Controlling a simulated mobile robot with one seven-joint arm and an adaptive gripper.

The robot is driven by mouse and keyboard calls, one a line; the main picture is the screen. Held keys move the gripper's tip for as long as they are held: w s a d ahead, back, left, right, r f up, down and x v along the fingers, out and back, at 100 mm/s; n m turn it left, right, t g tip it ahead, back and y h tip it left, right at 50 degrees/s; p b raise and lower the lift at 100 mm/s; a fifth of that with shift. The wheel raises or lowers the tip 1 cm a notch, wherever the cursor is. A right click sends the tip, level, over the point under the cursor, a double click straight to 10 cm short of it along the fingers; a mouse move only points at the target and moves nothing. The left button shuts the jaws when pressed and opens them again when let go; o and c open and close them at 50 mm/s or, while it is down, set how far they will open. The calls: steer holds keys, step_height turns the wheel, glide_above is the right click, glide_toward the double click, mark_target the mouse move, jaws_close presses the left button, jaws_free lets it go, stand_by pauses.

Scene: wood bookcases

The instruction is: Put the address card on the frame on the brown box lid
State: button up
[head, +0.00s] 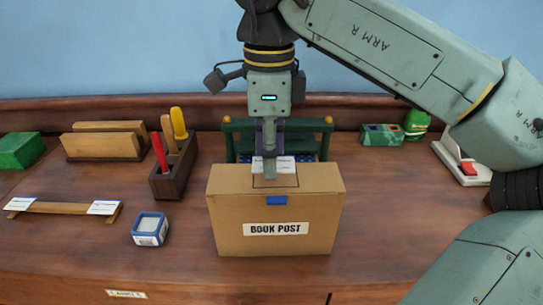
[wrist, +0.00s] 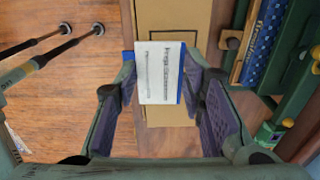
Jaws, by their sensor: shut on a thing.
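The address card (wrist: 160,72) is white with printed lines. In the wrist view it lies between the fingertips of my gripper (wrist: 159,84), which is shut on it. In the head view the card (head: 284,165) shows beside my gripper (head: 271,165), above the back part of the box top. The brown box (head: 225,215) stands upright with a BOOK POST label on its front. A dark outline of the frame (head: 290,181) shows on its lid, partly hidden by my gripper. I cannot tell whether the card touches the lid.
A wooden strip (head: 60,208) with white cards at its ends lies at the left. A blue-and-white square container (head: 150,229) and a dark holder (head: 174,170) with colored handles stand left of the box. A green rack (head: 328,140) stands close behind it.

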steer(key=shift+w+d, duration=0.1)
steer(key=shift+w, duration=0.5)
steer(key=f+p, duration=0.1)
steer(key=f, duration=0.2)
steer(key=shift+w+f, duration=0.15)
steer(key=shift+w, duration=0.05)
steer(key=shift+s+f+b, duration=0.25)
steer(key=shift+f+b, duration=0.15)
steer(key=shift+f, duration=0.45)
steer(key=o, duration=0.5)
steer(key=shift+o, duration=1.3)
steer(key=shift+w+f, duration=0.15)
steer(key=shift+f, duration=0.05)
steer(key=shift+r, duration=0.2)
step_height(320, 180, up, 13)
steer(key=shift+r+p, duration=0.2)
steer(key=shift+p, duration=0.2)
steer(key=shift+w, duration=0.1)
